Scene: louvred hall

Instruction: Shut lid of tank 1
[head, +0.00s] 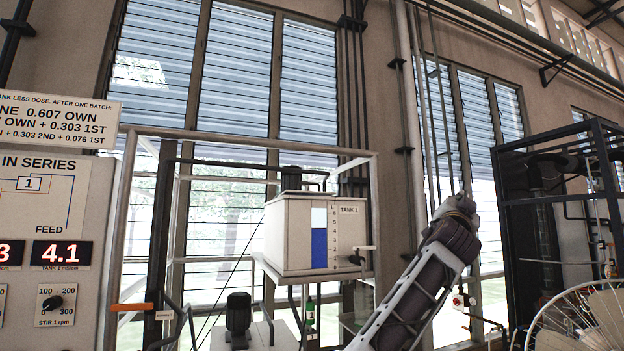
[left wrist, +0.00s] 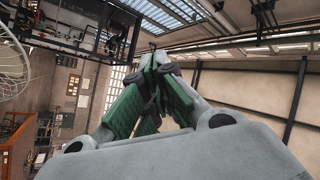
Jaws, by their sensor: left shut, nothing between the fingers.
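My right gripper is not in view.
A control panel (head: 55,250) with red displays and a stir knob (head: 57,303) stands at the left. A small tap (head: 362,257) sticks out of the tank's right side.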

